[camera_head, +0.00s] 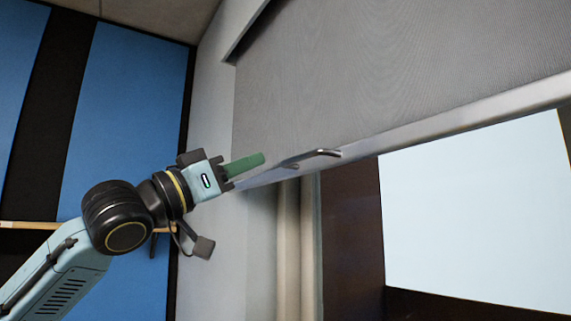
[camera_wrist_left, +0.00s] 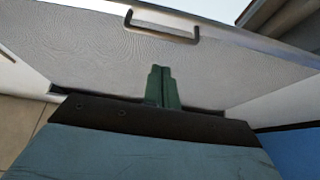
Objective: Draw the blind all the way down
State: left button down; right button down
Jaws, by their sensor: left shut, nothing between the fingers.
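The grey blind (camera_head: 380,70) hangs partly down over the window, its pale bottom bar (camera_head: 440,126) running along its lower edge. A small metal handle (camera_head: 322,153) sticks out from that bar. My left gripper (camera_head: 262,158) has green fingers that are shut and empty, to the left of the handle and apart from it. In the left wrist view the shut fingers (camera_wrist_left: 162,70) lie in front of the blind's cloth (camera_wrist_left: 90,50), and the handle (camera_wrist_left: 163,24) shows beyond their tips. My right gripper is not in view.
The bright window pane (camera_head: 475,210) shows below the bar, beside a dark brown frame (camera_head: 350,235). A white wall (camera_head: 215,110) stands at left, with blue panels (camera_head: 120,110) and a wooden rail (camera_head: 30,225) further left.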

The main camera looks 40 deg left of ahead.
aim_at(311, 161)
pick_arm(q)
jog(key=w+d+r+p, duration=0.2)
jog(key=w+r+p, duration=0.3)
jog(key=w+r, duration=0.15)
jog(key=f, duration=0.2)
jog(key=f+b, duration=0.1)
jog(key=shift+w+d+f+t, duration=0.2)
jog(key=shift+d+f+t, duration=0.05)
jog(key=shift+d+t, duration=0.1)
jog(key=shift+d, duration=0.1)
